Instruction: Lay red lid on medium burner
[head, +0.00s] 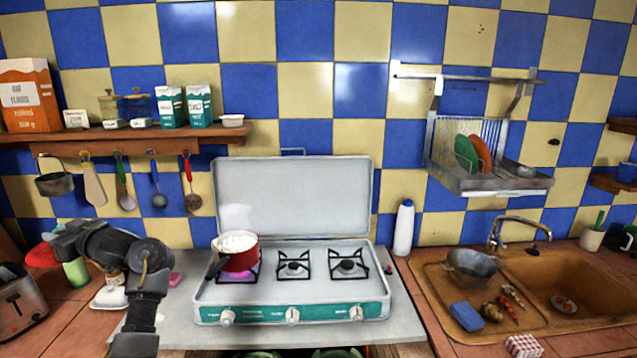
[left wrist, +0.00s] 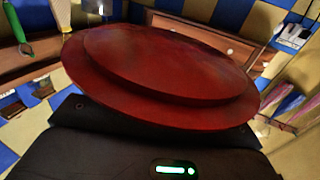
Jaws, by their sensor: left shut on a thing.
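The red lid fills the middle of the left wrist view (left wrist: 165,65), close to the camera. In the head view a red edge of the lid (head: 40,254) shows at the far left, mostly hidden by my left gripper (head: 60,240). The gripper is shut on the lid and holds it left of the stove (head: 290,312). A red pot (head: 240,256) with pale contents stands on the stove's left burner. The middle burner (head: 293,265) and the right burner (head: 347,264) are bare. I cannot tell by size which is the medium one. My right gripper is not in view.
The stove's raised cover (head: 292,195) stands behind the burners. A white bottle (head: 403,228) stands to its right, beside the sink (head: 572,285). A toaster (head: 22,302) and a green cup (head: 76,272) are near my left arm. Utensils hang under the shelf (head: 130,135).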

